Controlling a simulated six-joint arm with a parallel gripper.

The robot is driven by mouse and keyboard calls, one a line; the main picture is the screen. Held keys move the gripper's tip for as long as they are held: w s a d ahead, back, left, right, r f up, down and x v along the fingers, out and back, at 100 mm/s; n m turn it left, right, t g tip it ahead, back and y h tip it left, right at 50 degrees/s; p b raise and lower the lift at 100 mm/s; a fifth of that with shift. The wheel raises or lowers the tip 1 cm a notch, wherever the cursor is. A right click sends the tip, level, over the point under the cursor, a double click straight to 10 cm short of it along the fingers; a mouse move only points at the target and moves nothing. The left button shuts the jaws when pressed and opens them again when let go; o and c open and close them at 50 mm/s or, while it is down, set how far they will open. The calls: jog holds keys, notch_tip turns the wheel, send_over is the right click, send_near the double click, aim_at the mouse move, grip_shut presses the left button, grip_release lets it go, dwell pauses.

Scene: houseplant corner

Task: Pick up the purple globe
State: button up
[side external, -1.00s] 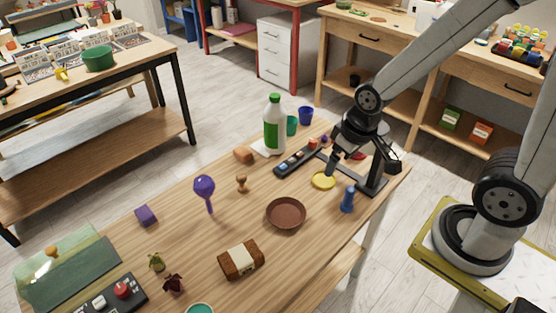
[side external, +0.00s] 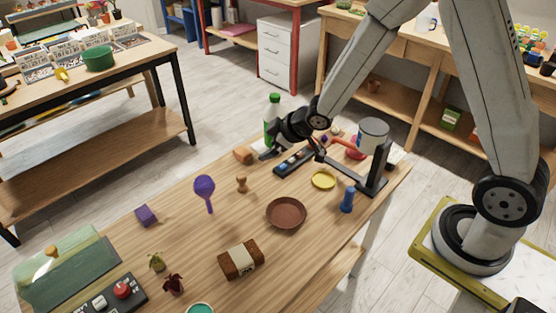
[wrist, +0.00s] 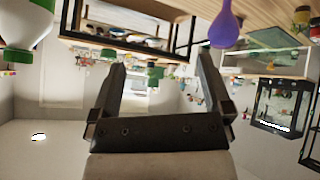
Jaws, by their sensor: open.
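The purple globe (side external: 204,187) is a rounded bulb with a thin stem below it, on the wooden table left of the brown saucer (side external: 286,213). It also shows in the wrist view (wrist: 224,28), at the top right, beyond the right finger. My gripper (side external: 270,148) is in front of the green-and-white bottle, above the table and well to the right of the globe. In the wrist view my gripper (wrist: 160,62) is open, with nothing between its fingers. The fingertips are hard to make out in the side view.
The bottle (side external: 272,110) is partly hidden behind my gripper. A small wooden peg (side external: 242,184) stands right of the globe, and a purple cube (side external: 146,215) lies left of it. A dark stand (side external: 372,170) and yellow dish (side external: 323,180) are at the right.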

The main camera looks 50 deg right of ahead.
aim_at(213, 182)
jog(key=shift+w+a+f+n+y, duration=0.65)
jog(key=shift+a+f+n+y, duration=0.5)
jog(key=shift+a+y, duration=0.45)
jog(key=shift+w+a+f+n+y, duration=0.6)
jog(key=shift+a+f+n+y, duration=0.6)
jog(key=shift+a, duration=0.55)
jog(key=shift+w+a+f+n+y, duration=0.65)
jog(key=shift+a+f+n+y, duration=0.5)
jog(key=shift+a+y, duration=0.45)
jog(key=shift+a, duration=0.15)
jog(key=shift+x, duration=1.2)
jog(key=shift+w, duration=0.1)
jog(key=shift+x, duration=2.6)
jog(key=shift+w, duration=0.1)
